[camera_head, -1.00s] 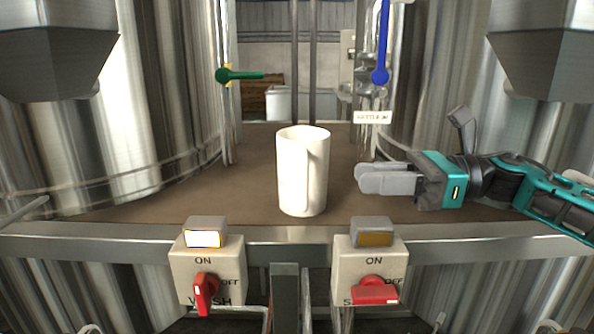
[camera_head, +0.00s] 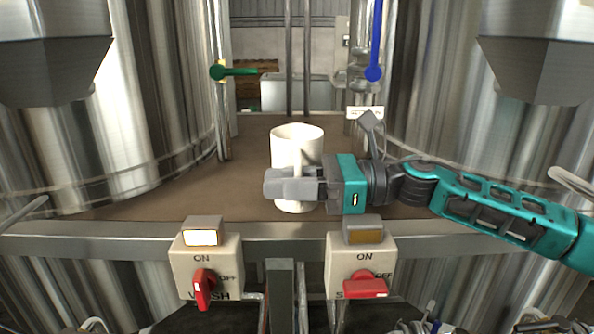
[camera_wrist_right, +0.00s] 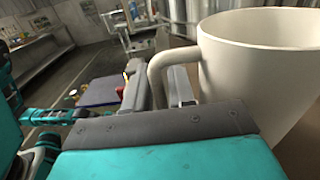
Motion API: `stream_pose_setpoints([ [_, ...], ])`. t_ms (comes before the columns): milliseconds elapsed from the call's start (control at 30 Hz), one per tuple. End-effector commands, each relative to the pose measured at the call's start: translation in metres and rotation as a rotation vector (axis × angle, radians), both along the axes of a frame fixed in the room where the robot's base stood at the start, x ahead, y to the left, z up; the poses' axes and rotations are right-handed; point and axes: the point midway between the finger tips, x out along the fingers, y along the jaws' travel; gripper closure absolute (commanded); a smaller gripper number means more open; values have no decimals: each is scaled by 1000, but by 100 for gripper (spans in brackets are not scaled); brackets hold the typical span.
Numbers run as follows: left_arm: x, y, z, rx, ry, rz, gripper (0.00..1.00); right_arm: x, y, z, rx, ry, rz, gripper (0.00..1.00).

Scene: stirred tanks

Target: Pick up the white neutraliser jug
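The white neutraliser jug (camera_head: 296,143) stands upright on the brown deck between the two tanks. My right gripper (camera_head: 290,186) is at its near side, in front of its handle and lower body. In the right wrist view the jug (camera_wrist_right: 265,55) fills the right side, and its handle (camera_wrist_right: 158,72) runs down between the two fingers of the gripper (camera_wrist_right: 160,92). The fingers look parted around the handle; whether they touch it is hard to tell. My left gripper is not in view.
Large steel tanks (camera_head: 110,130) stand left and right. Two switch boxes with red knobs, the left one (camera_head: 205,262) and the right one (camera_head: 360,262), sit below the front rail (camera_head: 130,235). A green valve handle (camera_head: 235,71) and a blue one (camera_head: 374,50) are behind.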

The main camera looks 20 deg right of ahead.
Motion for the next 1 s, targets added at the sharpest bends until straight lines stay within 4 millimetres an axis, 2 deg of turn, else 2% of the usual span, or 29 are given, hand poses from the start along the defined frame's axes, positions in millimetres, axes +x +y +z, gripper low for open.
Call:
stream_pose_setpoints([
  [167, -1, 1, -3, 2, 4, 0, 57, 0, 0, 0, 0, 0, 0, 78],
  [400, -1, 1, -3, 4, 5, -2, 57, 0, -1, 0, 0, 0, 0, 100],
  [1000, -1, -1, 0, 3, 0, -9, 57, 0, -1, 0, 0, 0, -1, 100],
])
